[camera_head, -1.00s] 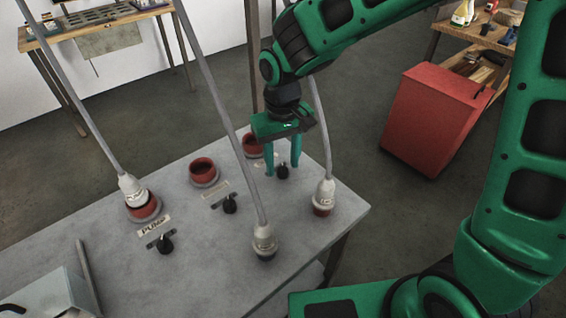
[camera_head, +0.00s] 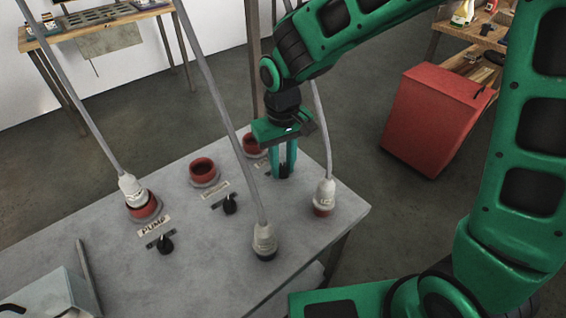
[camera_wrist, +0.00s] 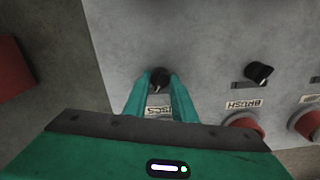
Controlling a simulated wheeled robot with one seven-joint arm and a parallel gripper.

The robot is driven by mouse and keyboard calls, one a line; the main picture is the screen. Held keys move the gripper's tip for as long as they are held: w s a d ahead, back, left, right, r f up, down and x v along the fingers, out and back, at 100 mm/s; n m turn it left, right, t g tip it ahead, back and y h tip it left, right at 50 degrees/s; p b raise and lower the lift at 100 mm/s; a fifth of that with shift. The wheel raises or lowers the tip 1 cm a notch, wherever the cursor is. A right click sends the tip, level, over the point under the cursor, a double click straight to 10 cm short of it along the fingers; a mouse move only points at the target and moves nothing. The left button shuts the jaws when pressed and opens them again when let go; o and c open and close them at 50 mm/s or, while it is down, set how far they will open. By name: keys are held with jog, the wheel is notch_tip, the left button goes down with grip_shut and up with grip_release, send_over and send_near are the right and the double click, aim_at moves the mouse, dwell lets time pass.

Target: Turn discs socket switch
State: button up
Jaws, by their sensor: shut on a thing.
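The black switch knob (camera_wrist: 159,77) of the third, farthest socket is between my gripper's green fingers in the wrist view. My gripper (camera_head: 284,174) points down and is shut on this knob in the head view, where the fingers mostly hide it. A white label (camera_wrist: 158,111) lies beside the knob, partly covered by the fingers; it appears to read DISCS, upside down. The matching red socket (camera_head: 253,145) stands just behind my gripper and looks empty from what shows. How far the knob is turned is hard to see.
The BRUSH knob (camera_head: 230,204) and empty red socket (camera_head: 204,171) are beside it. A cabled plug (camera_head: 133,189) sits in the PUMP socket, near the PUMP knob (camera_head: 165,244). Two more cabled plugs (camera_head: 264,238) (camera_head: 324,194) stand on the grey table. A red cabinet (camera_head: 432,118) stands beyond.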

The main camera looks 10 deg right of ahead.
jog(key=shift+d, duration=0.1)
jog(key=n, duration=0.6)
jog(key=shift+w, duration=0.1)
jog(key=n, duration=0.5)
jog(key=shift+w+d, duration=0.1)
jog(key=shift+n, duration=0.3)
jog(key=o, duration=1)
jog(key=shift+o, duration=0.2)
notch_tip(320, 180, up, 11)
jog(key=shift+f, duration=0.1)
